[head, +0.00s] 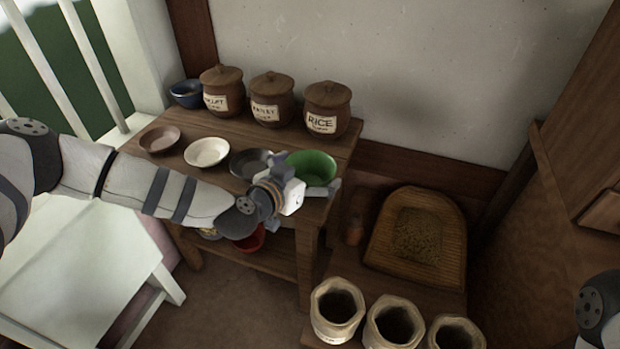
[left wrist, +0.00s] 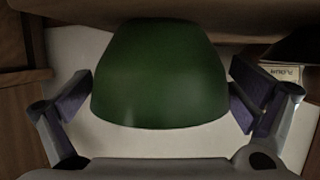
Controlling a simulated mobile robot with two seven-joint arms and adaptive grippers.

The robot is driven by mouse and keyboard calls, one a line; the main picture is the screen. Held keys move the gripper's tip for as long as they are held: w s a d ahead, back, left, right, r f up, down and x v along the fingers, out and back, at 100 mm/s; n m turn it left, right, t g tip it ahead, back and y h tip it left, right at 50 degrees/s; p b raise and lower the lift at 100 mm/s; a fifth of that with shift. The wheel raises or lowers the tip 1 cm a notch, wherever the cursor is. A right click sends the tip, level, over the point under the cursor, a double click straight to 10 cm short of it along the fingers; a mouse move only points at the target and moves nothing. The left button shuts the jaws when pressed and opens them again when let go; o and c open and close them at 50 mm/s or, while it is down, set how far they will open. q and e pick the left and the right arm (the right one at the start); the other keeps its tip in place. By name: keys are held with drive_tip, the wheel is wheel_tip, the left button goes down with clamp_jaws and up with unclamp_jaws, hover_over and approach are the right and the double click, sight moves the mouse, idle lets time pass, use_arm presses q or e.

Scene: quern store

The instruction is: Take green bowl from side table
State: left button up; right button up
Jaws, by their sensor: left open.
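The green bowl (head: 313,167) stands at the right end of the wooden side table (head: 340,150), in the front row of bowls. My left gripper (head: 290,190) is at the table's front edge, beside the bowl's near left side, and hides part of it. In the left wrist view the green bowl (left wrist: 160,75) fills the middle between the two open fingers (left wrist: 160,98), one on each side. The fingers look close to its sides; I cannot tell if they touch. My right gripper is out of view.
A dark grey bowl (head: 251,164) is close left of the green one, then a white bowl (head: 207,152) and a brown one (head: 160,139). Lidded jars, one a rice jar (head: 327,108), stand behind. A basket tray (head: 416,240) and open sacks (head: 337,308) are at lower right.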

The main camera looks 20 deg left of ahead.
use_arm(q)
drive_tip(key=shift+w, duration=0.15)
drive_tip(key=c, duration=1)
